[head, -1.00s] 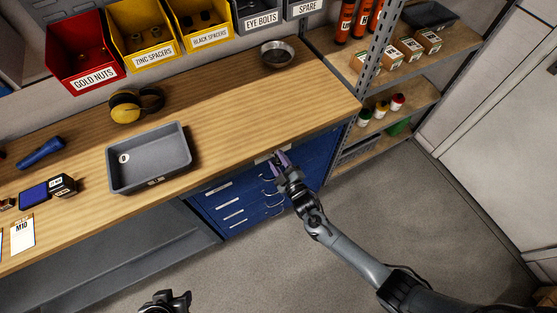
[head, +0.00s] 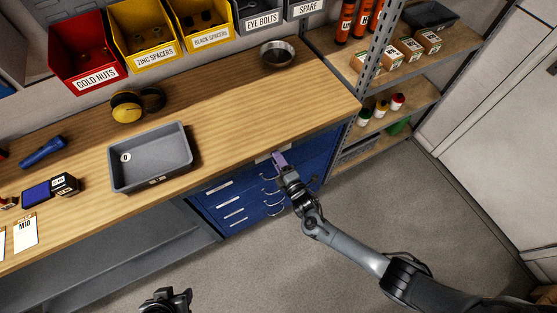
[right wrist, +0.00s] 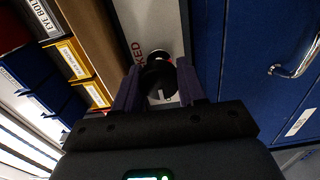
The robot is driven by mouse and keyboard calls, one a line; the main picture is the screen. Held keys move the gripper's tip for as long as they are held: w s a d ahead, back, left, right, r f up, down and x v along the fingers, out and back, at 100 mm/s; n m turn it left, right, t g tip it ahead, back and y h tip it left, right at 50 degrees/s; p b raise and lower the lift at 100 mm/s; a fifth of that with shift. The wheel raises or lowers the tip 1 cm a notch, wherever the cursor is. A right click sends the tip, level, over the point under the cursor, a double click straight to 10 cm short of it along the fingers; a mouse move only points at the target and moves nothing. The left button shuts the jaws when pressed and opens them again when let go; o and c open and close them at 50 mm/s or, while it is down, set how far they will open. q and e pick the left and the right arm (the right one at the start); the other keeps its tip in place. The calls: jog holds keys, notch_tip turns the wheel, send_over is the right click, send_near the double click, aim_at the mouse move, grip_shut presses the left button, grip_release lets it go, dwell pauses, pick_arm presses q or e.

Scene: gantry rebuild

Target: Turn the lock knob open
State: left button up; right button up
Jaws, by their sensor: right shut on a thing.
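The lock knob (right wrist: 158,76) is round and black, on a pale panel with red lettering ending in "KED" in the right wrist view. The purple fingers of my right gripper (right wrist: 158,92) stand on either side of it, shut on it. In the head view my right gripper (head: 279,160) reaches the top of the blue drawer cabinet (head: 228,198), just under the bench's front edge; the knob is hidden there. A dark part of my left arm, with its gripper (head: 172,298), shows at the bottom edge; its fingers are unclear.
The wooden bench (head: 225,125) overhangs the cabinet closely above my right gripper. Curved drawer handles (head: 272,197) stick out below it. A grey tray (head: 150,160) and a metal bowl (head: 277,54) are on the bench. Shelving (head: 400,100) stands to the right; the floor in front is clear.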

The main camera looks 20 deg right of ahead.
jog(key=shift+a+r, duration=0.1)
jog(key=shift+r, duration=0.05)
dwell(0.4)
jog(key=o, duration=1)
jog(key=s, duration=0.3)
jog(key=s+d+p, duration=0.1)
jog(key=s, duration=0.6)
jog(key=shift+s+d, duration=0.15)
jog(key=shift+s, duration=0.2)
